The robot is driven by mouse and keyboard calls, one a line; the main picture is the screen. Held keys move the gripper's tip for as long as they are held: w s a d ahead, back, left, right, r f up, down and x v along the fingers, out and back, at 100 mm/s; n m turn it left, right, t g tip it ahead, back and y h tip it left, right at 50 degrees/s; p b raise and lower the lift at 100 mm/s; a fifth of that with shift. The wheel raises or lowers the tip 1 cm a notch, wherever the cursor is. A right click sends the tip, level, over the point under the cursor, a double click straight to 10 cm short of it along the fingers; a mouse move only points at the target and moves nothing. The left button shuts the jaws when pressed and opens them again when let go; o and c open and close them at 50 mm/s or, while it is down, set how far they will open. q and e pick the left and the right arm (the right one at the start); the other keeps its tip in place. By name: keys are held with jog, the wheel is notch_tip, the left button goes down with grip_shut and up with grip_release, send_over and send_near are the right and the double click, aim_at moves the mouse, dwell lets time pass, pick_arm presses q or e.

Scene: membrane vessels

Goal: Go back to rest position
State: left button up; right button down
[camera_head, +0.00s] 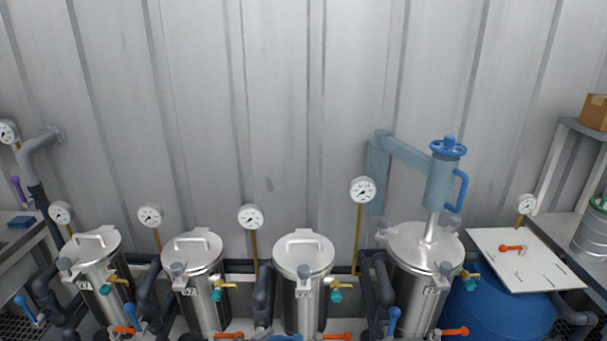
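Neither of my grippers nor my arms show in the head view. Several steel membrane vessels stand in a row along the wall. The far left vessel (107,290), the second vessel (205,295) and the third vessel (303,290) have lids with handles on top. The larger right vessel (417,290) has a shaft rising from its lid into a blue-grey cylinder (440,185) with a blue handwheel (449,147) and a blue side handle (461,190). This cylinder hangs on a wall arm (408,152).
Pressure gauges (362,190) stand on brass stems between vessels. A blue barrel (500,315) carries a white board (530,262) with an orange-handled valve (512,248). A shelf with a cardboard box (597,112) is at right. A bench (20,248) is at left. Orange and blue valve levers line the bottom edge.

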pick_arm(q)
jog(key=s+a+f+n+g+y, duration=0.2)
jog(key=s+a+f+g+y, duration=0.2)
jog(key=s+a, duration=0.7)
jog(key=s+a+f+n+g+y, duration=0.35)
jog(key=s+a+f, duration=0.2)
jog(key=s, duration=0.95)
notch_tip(320, 180, down, 30)
jog(key=m+g, duration=0.1)
jog(key=g, duration=0.1)
jog(key=s+a+f, duration=0.2)
jog(key=s+f, duration=0.7)
jog(key=s+a+f+g, duration=0.1)
jog(key=s+f, duration=0.8)
jog(key=f, duration=0.1)
jog(key=shift+s+a+f+y+p, duration=0.2)
jog(key=shift+s+a+y+p, duration=0.15)
jog(key=shift+a+y, duration=0.1)
